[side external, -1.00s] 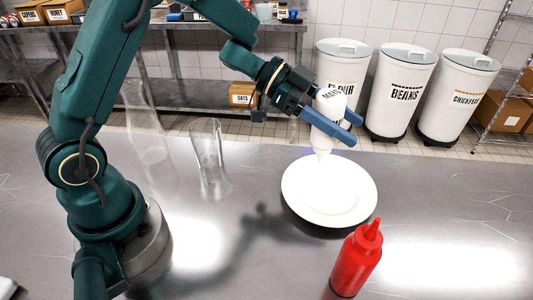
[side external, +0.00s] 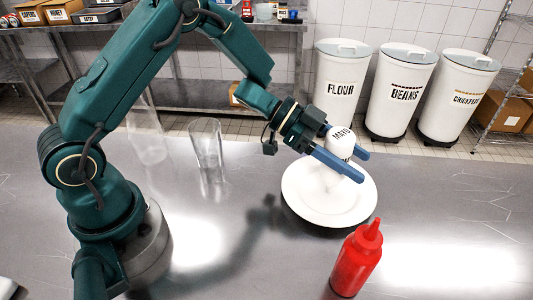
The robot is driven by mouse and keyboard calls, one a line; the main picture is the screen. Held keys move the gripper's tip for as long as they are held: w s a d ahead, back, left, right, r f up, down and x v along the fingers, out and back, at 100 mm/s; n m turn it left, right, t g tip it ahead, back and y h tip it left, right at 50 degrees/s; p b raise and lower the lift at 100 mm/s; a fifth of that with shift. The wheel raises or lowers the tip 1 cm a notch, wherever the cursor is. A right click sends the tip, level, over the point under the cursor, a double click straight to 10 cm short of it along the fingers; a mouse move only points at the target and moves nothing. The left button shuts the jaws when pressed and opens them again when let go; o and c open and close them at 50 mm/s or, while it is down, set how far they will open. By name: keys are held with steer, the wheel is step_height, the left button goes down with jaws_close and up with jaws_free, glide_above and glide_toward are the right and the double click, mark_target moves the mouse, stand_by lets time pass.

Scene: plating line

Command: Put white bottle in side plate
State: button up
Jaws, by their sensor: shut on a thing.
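The white bottle (side external: 341,142), with dark MAYO lettering, is between the blue fingers of my gripper (side external: 350,166), which is shut on it. It is tilted, with its nozzle end pointing down toward the plate. The white side plate (side external: 302,203) lies on the metal table, directly below the bottle in the side view. The near finger hides part of the bottle, and I cannot tell whether the nozzle touches the plate.
A red squeeze bottle (side external: 356,262) stands in front of the plate, near its front right edge. A clear glass (side external: 206,146) stands to the left of the plate. The steel table (side external: 450,210) is clear to the right. White bins (side external: 401,92) stand behind the table.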

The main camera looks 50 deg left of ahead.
steer(key=o, duration=0.9)
steer(key=v, duration=1.2)
steer(key=w+a+r+n+t+y, duration=0.5)
steer(key=a+r+n+t+y, duration=0.25)
steer(key=r+y, duration=0.35)
steer(key=s+d+f+n+g, duration=0.1)
steer(key=s+f+g, duration=0.1)
steer(key=s, duration=0.5)
steer(key=s+d+f+n+g, duration=0.2)
steer(key=s+f+g, duration=0.1)
steer(key=s, duration=0.4)
steer(key=s+d+f+n+g+y, duration=0.1)
steer(key=s+d+f+n+g, duration=0.1)
steer(key=s, duration=0.5)
steer(key=shift+s+f+g, duration=0.2)
steer(key=shift+s+g, duration=0.15)
steer(key=shift+g, duration=0.1)
